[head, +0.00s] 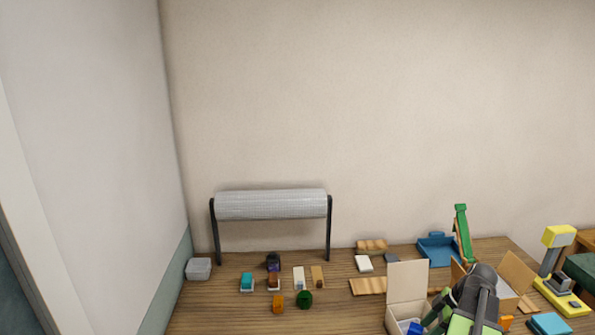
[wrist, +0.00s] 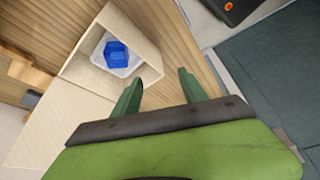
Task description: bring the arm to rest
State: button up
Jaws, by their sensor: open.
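My gripper (wrist: 160,88) shows in the wrist view with its two green fingers apart and nothing between them. Past the fingertips is an open cream box (wrist: 88,68) with a blue block-like item (wrist: 116,53) inside, on white material. In the head view my arm is at the lower right, in front of part of the table, and the fingertips cannot be made out. The cream box (head: 407,282) stands just left of my arm with its lid raised, and the blue item (head: 415,328) shows at the bottom edge.
An open cardboard box (head: 515,273) is beside my arm.

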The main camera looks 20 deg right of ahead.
jog(key=w+a+f+n+g, duration=0.1)
jog(key=w+a+n, duration=0.1)
jog(key=w+a, duration=0.45)
jog(key=w+a+n+g+b, duration=0.1)
jog(key=w+a, duration=0.2)
jog(key=a, duration=0.6)
jog(key=w+a+f+n+g, duration=0.1)
jog(key=w+a+n, duration=0.1)
jog(key=w+a, duration=0.45)
jog(key=a+f+m+h, duration=0.2)
jog(key=a+m, duration=1.2)
jog(key=a, duration=0.7)
jog(key=shift+s+a+h+b, duration=0.35)
jog(key=shift+s+h+b, duration=0.1)
jog(key=shift+h, duration=0.25)
